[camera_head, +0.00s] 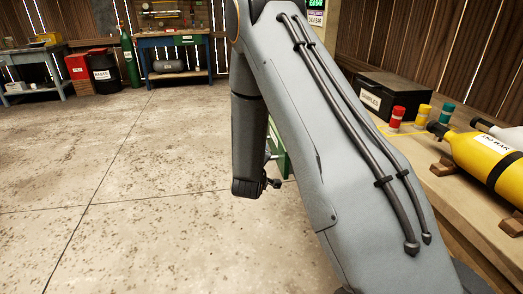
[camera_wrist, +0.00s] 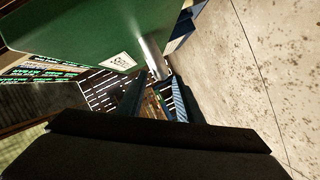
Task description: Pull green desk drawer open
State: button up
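The green drawer front (camera_wrist: 90,30) fills the upper part of the wrist view, with a white label on it. A silver bar handle (camera_wrist: 152,55) sticks out along its edge. My gripper (camera_wrist: 156,80) has its two blue fingers apart, with the end of the handle between or just beyond their tips; I cannot tell if they touch it. In the head view, a small part of the green drawer unit (camera_head: 278,152) shows behind my arm, with my gripper (camera_head: 275,184) beside it. My arm hides most of the unit, and I cannot tell how far the drawer is out.
A wooden bench (camera_head: 440,195) at right holds a black box (camera_head: 385,97), small coloured cans and a yellow cylinder (camera_head: 485,155). A blue workbench (camera_head: 175,42), a green gas cylinder (camera_head: 129,63) and drums stand at the back. The concrete floor at left is clear.

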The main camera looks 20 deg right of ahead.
jog(key=v, duration=0.3)
jog(key=shift+s, duration=0.2)
jog(key=shift+a+r, duration=0.1)
jog(key=shift+a, duration=0.05)
jog(key=s+a+r+m+g+y, duration=0.1)
jog(key=s+a+r+g+y, duration=0.25)
jog(key=s+a, duration=0.25)
jog(key=s+a+r+m+g+y, duration=0.2)
jog(key=s+a+r+g+y, duration=0.15)
jog(key=s+a, duration=0.3)
jog(key=s+r+m+g+y, duration=0.1)
jog(key=s+r+g, duration=0.2)
jog(key=s, duration=0.9)
jog(key=s+r+m+g, duration=0.15)
jog(key=s+g, duration=0.25)
jog(key=s, duration=0.8)
jog(key=d+r+p, duration=0.4)
jog(key=r+p, duration=0.3)
jog(key=p, duration=0.5)
jog(key=shift+s+d+p, duration=0.3)
jog(key=shift+s+p, duration=0.1)
